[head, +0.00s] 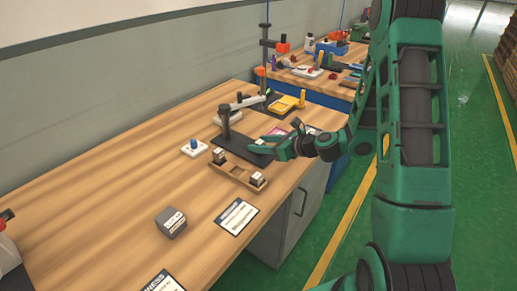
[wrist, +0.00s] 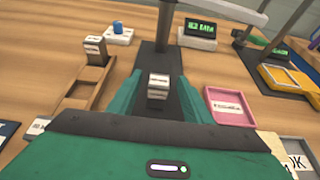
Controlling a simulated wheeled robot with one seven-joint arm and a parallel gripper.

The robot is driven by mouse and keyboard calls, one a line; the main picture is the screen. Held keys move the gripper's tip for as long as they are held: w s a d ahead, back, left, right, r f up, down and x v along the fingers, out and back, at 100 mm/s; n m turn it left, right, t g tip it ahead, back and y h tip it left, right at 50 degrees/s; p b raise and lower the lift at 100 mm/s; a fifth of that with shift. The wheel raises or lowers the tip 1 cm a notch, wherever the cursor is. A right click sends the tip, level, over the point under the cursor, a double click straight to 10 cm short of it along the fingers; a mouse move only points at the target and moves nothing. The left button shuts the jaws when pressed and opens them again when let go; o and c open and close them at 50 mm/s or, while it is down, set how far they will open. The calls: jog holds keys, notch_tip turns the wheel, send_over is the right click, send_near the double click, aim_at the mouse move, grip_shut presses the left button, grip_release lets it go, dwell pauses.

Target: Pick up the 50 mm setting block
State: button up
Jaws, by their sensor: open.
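A small block with a pale label (wrist: 158,82) stands on the dark base plate of a stand (wrist: 155,58). In the wrist view it lies between the two green fingers of my gripper (wrist: 157,98), which is open with gaps beside the block. In the head view my gripper (head: 259,147) reaches over the dark plate from the right. Another labelled block (wrist: 95,46) stands in a wooden rack (wrist: 88,82). The head view shows this rack (head: 238,174) with blocks at both ends. The labels are too small to read, so I cannot tell which is 50 mm.
A pink tray (wrist: 230,107) lies right of the gripper. A small green display (wrist: 198,30) and a white pad with a blue knob (wrist: 118,33) stand behind.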

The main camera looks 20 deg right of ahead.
jog(key=shift+x, duration=2.4)
jog(key=shift+s, duration=0.1)
grip_shut()
